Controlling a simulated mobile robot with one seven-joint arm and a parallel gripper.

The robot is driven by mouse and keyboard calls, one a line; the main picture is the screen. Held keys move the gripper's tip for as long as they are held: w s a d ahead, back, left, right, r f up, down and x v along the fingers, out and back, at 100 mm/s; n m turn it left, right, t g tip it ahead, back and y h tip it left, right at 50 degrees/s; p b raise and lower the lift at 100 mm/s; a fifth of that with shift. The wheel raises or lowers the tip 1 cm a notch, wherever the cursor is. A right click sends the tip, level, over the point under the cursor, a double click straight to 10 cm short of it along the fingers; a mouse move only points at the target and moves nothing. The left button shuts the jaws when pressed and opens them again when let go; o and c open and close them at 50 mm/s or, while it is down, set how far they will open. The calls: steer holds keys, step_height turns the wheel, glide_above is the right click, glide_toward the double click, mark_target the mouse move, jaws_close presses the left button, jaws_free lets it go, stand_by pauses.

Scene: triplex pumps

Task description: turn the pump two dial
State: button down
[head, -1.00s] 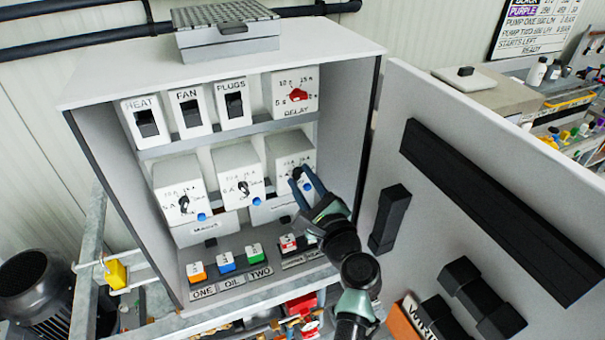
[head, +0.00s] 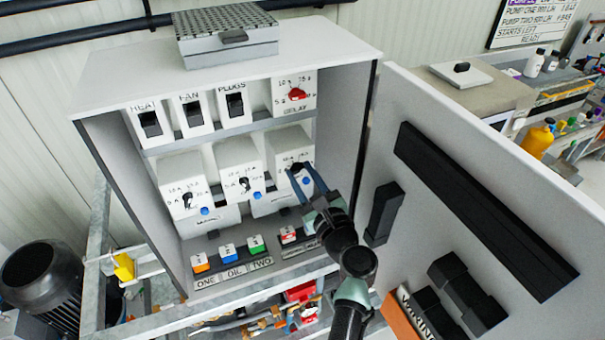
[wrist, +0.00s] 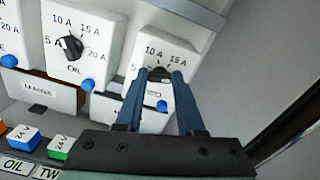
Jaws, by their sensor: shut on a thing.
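The right-hand white dial unit (head: 286,156) of the lower row has a 5 A to 20 A scale, a black knob and a blue button. Its name is hidden, but it stands in the third place, matching TWO in the ONE, OIL, TWO row below. My gripper (head: 301,170) is at this unit. In the wrist view my gripper (wrist: 161,76) has its blue fingers on both sides of the black knob (wrist: 159,73), shut on it. The fingers cover part of the knob and the scale, so its exact setting is hard to read.
The OIL dial unit (head: 237,172) and another dial unit (head: 180,188) stand to the left. Switches and a red DELAY dial (head: 297,94) sit above; coloured buttons (head: 228,252) sit below. The open cabinet door (head: 480,150) stands close to the right of my arm.

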steer(key=c, duration=0.5)
jaws_free()
steer(key=shift+b+v, duration=1.55)
steer(key=shift+v, duration=4.95)
